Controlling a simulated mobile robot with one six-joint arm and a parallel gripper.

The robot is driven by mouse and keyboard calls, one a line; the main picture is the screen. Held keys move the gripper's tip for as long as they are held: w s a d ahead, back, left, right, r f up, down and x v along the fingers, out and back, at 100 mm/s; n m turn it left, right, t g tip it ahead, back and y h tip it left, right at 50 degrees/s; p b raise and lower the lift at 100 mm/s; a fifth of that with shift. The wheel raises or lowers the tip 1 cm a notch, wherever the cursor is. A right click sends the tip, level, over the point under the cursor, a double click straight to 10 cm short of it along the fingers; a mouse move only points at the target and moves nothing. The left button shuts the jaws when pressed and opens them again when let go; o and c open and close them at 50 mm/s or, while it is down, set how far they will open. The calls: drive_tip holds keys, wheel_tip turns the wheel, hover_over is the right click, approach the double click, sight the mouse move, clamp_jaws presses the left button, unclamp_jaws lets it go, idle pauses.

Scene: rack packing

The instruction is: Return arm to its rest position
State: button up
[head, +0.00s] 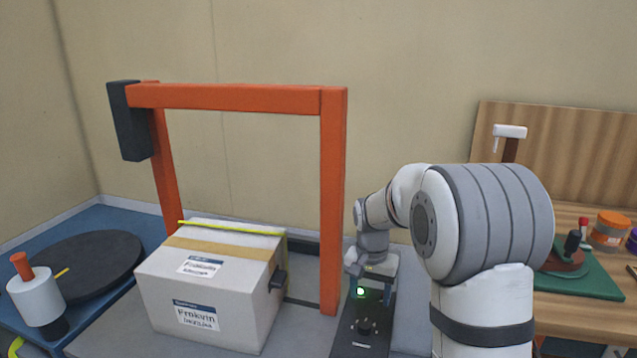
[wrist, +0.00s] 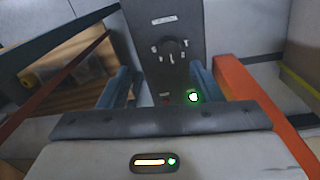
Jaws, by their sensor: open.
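My arm (head: 490,225) reaches forward on the right side of the head view and bends down at its far end. My gripper (wrist: 162,86) is open and empty, with its two blue-grey fingers apart in the wrist view. It hangs over a dark control panel (head: 362,342) beside the orange frame. The panel (wrist: 160,30) also shows between and beyond the fingers, with a black knob (wrist: 173,48) and a lit green button (wrist: 193,97). In the head view the fingertips are too small to make out, and I cannot tell whether they touch the panel.
An orange frame (head: 333,200) stands just left of my gripper. A taped white box (head: 215,290) sits under it. A dark turntable (head: 90,262) with a white roll (head: 38,298) is at left. A wooden bench (head: 575,312) with small items is at right.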

drive_tip(key=s+r+n+t+p, duration=0.1)
drive_tip(key=s+r+n+p, duration=0.1)
drive_tip(key=s+r+p, duration=0.4)
drive_tip(key=s+d+r+n+t+p, duration=0.1)
drive_tip(key=s+r+n+p, duration=0.2)
drive_tip(key=s+r, duration=1.1)
drive_tip(key=s+p, duration=0.3)
drive_tip(key=s, duration=0.3)
drive_tip(key=shift+t+y, duration=0.3)
